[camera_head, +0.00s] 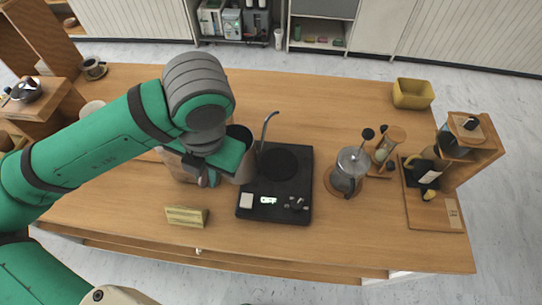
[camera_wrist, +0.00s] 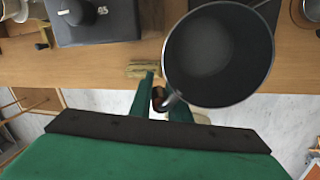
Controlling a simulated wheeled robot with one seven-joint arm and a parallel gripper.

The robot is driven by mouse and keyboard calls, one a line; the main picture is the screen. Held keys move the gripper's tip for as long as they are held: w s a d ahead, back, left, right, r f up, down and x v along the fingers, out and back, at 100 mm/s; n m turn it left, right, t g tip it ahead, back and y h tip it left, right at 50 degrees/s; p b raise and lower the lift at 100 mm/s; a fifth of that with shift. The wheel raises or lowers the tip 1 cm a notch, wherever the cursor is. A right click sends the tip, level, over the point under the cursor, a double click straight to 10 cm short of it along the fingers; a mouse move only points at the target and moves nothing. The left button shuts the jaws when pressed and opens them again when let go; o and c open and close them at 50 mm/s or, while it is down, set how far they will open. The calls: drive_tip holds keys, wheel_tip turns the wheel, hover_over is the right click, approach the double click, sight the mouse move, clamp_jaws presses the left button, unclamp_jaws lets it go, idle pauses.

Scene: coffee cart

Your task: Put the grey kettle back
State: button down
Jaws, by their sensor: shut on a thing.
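The grey kettle (camera_head: 243,172) is partly hidden behind my gripper and arm in the head view. Its thin curved spout (camera_head: 267,130) points up and to the right. In the wrist view the kettle (camera_wrist: 218,55) shows its round dark open top. My gripper (camera_wrist: 160,97) is shut on its handle, at the lower left of the body. The kettle overlaps the base's left edge in the head view. I cannot tell whether it touches the base.
A small yellowish block (camera_head: 187,216) lies in front of my gripper. A yellow bin (camera_head: 412,93) and wooden stand (camera_head: 478,150) are farther right. The counter behind the base is clear.

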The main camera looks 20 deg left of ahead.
drive_tip(key=w+d+f, duration=0.1)
drive_tip(key=w, duration=0.1)
drive_tip(key=w+d+f, duration=0.1)
drive_tip(key=w, duration=0.2)
drive_tip(key=w+d+f, duration=0.1)
drive_tip(key=w+f, duration=0.1)
drive_tip(key=w, duration=0.1)
drive_tip(key=shift+d, duration=0.25)
drive_tip(key=w+f, duration=0.1)
drive_tip(key=f, duration=0.1)
drive_tip(key=w+d+f, duration=0.1)
drive_tip(key=w+f, duration=0.1)
drive_tip(key=shift+w+d+f, duration=0.2)
drive_tip(key=shift+f, duration=0.2)
drive_tip(key=shift+w+d+f, duration=0.15)
drive_tip(key=shift+f, duration=1.7)
drive_tip(key=shift+f, duration=0.1)
drive_tip(key=c, duration=2.1)
unclamp_jaws()
drive_tip(key=o, duration=0.4)
drive_tip(key=shift+o, duration=0.2)
drive_tip(key=v, duration=1.2)
